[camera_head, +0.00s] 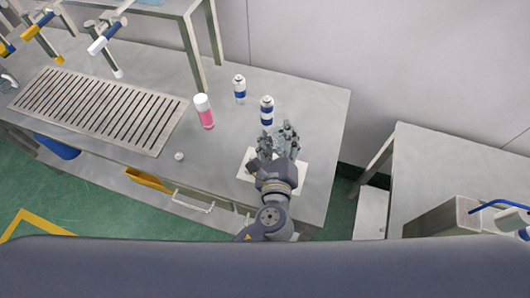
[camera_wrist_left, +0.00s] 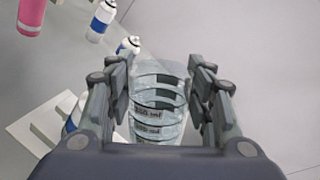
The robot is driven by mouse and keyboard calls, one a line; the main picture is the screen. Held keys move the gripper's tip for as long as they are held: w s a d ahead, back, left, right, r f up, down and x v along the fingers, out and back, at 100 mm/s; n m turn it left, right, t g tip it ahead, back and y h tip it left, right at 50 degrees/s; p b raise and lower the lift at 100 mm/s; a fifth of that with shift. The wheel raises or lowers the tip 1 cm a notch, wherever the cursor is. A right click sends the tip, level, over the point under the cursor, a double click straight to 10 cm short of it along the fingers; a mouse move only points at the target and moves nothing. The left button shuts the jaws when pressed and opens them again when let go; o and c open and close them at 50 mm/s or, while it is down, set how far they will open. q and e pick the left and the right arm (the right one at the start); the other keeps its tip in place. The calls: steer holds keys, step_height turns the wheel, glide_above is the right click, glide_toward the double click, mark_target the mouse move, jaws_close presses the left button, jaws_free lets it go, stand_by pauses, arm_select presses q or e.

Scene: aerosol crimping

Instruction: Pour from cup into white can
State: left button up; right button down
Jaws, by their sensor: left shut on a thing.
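My left gripper (camera_head: 279,140) is over the right end of the metal table. In the left wrist view its fingers (camera_wrist_left: 160,100) are shut on a clear measuring cup (camera_wrist_left: 157,108) with dark ml markings. I cannot tell how full the cup is. A white can with a blue band (camera_head: 267,111) stands just beyond the gripper. A second white can with a blue band (camera_head: 240,90) stands behind it to the left. In the left wrist view one white can (camera_wrist_left: 101,18) is at the top, and another (camera_wrist_left: 128,45) is partly hidden behind the cup. My right gripper is out of view.
A pink can with a white cap (camera_head: 204,112) stands left of the white cans. A small white cap (camera_head: 179,156) lies near the front edge. A slotted grate (camera_head: 98,108) fills the table's left part. A white sheet (camera_head: 305,172) lies under my gripper.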

mark_target(279, 132)
arm_select(q)
steer(key=shift+r, duration=0.1)
steer(key=shift+r+m+t+y, duration=0.3)
steer(key=shift+r+m+t, duration=0.2)
steer(key=shift+r+m, duration=0.9)
steer(key=m, duration=0.1)
steer(key=m+t, duration=0.1)
steer(key=m, duration=0.1)
steer(key=shift+a+f, duration=0.1)
steer(key=shift+f, duration=0.2)
steer(key=shift+r, duration=2.5)
